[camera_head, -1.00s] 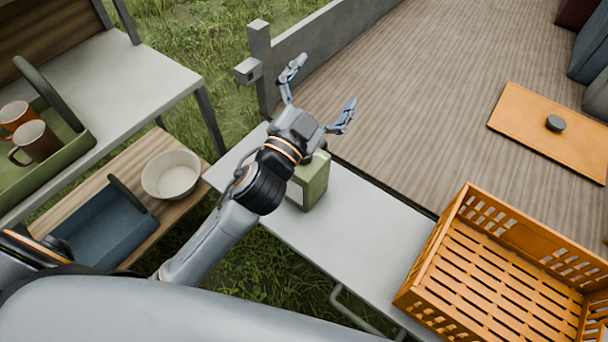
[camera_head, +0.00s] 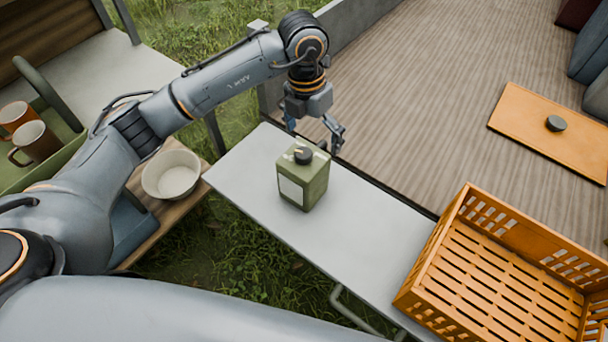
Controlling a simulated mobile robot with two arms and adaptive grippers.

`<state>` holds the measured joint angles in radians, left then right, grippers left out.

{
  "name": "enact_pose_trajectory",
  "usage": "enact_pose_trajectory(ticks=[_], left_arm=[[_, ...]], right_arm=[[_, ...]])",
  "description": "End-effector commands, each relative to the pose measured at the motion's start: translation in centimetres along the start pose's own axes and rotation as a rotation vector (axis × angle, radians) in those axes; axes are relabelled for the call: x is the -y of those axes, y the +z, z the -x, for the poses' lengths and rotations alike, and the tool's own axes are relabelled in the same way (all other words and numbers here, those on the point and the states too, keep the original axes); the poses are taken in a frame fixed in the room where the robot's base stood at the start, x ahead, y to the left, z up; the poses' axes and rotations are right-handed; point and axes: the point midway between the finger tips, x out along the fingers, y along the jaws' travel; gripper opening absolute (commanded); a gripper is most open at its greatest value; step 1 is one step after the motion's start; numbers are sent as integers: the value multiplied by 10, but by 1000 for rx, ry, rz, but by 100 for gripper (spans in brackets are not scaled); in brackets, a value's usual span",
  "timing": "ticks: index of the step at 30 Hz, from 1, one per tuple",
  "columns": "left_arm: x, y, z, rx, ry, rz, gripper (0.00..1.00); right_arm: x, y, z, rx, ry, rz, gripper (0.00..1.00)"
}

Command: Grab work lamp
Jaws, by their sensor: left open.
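A green box-shaped item (camera_head: 314,187) with a white front panel and a dark round knob on top stands upright on the grey metal table (camera_head: 245,165). It is the likeliest work lamp in view, though I cannot be sure. My left gripper (camera_head: 315,138) points down just behind and above it, toward the table's far edge. Its fingers are spread and empty, and I see no clear contact with the box. The fingertips are partly hard to make out. My right gripper is not in view.
An orange slatted crate (camera_head: 422,275) stands at the table's right end. A wooden truck-bed floor (camera_head: 420,110) lies behind, with an orange board (camera_head: 530,115). A white bowl (camera_head: 152,180), a blue bin (camera_head: 125,225) and mugs (camera_head: 38,143) are at left. The table between box and crate is clear.

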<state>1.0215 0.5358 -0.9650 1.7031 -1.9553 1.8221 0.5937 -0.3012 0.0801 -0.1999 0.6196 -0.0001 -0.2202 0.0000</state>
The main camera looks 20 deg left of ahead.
Motion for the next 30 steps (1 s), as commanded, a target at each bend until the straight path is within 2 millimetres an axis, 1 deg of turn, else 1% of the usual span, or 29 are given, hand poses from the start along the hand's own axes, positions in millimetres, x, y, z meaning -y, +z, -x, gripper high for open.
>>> enact_pose_trajectory(ticks=[1, 2, 5, 15, 18, 23, 30], left_arm=[[-12, -1, 4, -13, 47, 17, 100], [-18, -2, 6, -19, 68, 25, 100], [-26, -4, 1, -32, 99, 38, 100], [-30, -6, -62, -35, 96, 36, 100], [-31, -6, -72, -32, 95, 35, 100], [-31, -6, -82, -32, 94, 33, 100], [-33, -6, -117, -33, 93, 34, 100]], right_arm=[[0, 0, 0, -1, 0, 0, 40], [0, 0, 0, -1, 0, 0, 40], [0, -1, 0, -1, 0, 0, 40], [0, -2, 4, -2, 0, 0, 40], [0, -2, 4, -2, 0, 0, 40], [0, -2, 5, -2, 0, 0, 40], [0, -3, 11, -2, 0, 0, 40]])
